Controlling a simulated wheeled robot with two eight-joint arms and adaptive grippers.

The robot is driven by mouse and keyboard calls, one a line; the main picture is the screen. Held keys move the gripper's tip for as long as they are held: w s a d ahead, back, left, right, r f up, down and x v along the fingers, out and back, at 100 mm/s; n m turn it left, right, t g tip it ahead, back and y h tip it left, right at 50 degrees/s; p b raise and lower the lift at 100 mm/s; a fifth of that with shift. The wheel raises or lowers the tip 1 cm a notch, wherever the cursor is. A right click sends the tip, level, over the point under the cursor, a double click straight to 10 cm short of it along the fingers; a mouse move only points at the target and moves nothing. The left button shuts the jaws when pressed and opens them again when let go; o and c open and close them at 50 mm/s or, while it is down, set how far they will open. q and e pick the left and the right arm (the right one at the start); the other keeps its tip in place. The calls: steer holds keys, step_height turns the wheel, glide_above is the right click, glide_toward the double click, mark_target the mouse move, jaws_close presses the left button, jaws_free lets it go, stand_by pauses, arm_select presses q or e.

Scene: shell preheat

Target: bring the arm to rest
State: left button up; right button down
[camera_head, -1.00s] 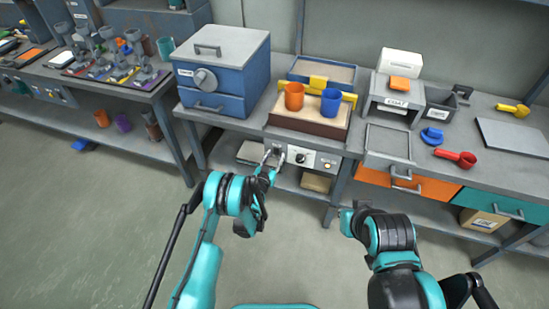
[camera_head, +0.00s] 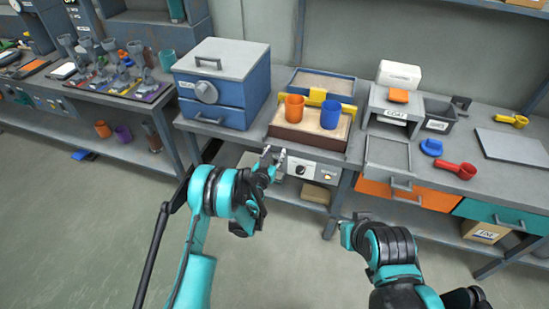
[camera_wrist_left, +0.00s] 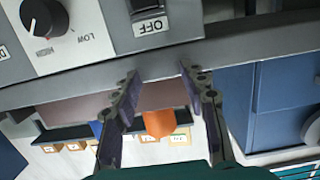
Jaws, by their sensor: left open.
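My left arm comes in from the left. Its gripper (camera_head: 274,156) is open and empty, at the left end of the control panel (camera_head: 318,174) on the bench front. In the left wrist view the two fingers (camera_wrist_left: 159,80) stand apart with nothing held between them. That view shows the panel's knob (camera_wrist_left: 44,17), marked LOW and HIGH, and a switch labelled OFF (camera_wrist_left: 150,17), both upside down. An orange cup shows beyond the fingertips.
An orange cup (camera_head: 294,107) and a blue cup (camera_head: 330,114) stand on the sand-coloured tray above the panel. A blue box with a dial (camera_head: 222,84) is left of it. A red scoop (camera_head: 455,169) lies at right.

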stand_by(0.4)
arm_select(q)
steer(key=s+a+r+g+y, duration=0.15)
steer(key=s+a+r, duration=0.25)
steer(key=s+r, duration=0.45)
steer(key=s+a+r+g+h, duration=0.1)
steer(key=s+a+r+g, duration=0.3)
steer(key=r, duration=0.8)
steer(key=s+a+n+g+y, duration=0.1)
steer(key=s+a, duration=0.2)
steer(key=s, duration=0.7)
steer(key=s+a+f+n+g+y, duration=0.1)
steer(key=s+a+y, duration=0.1)
steer(key=s, duration=0.8)
steer(key=s+a+f+n+g+y, duration=0.1)
steer(key=s+a, duration=0.4)
steer(key=s, duration=0.5)
steer(key=shift+s+n, duration=0.2)
steer(key=shift+n, duration=0.1)
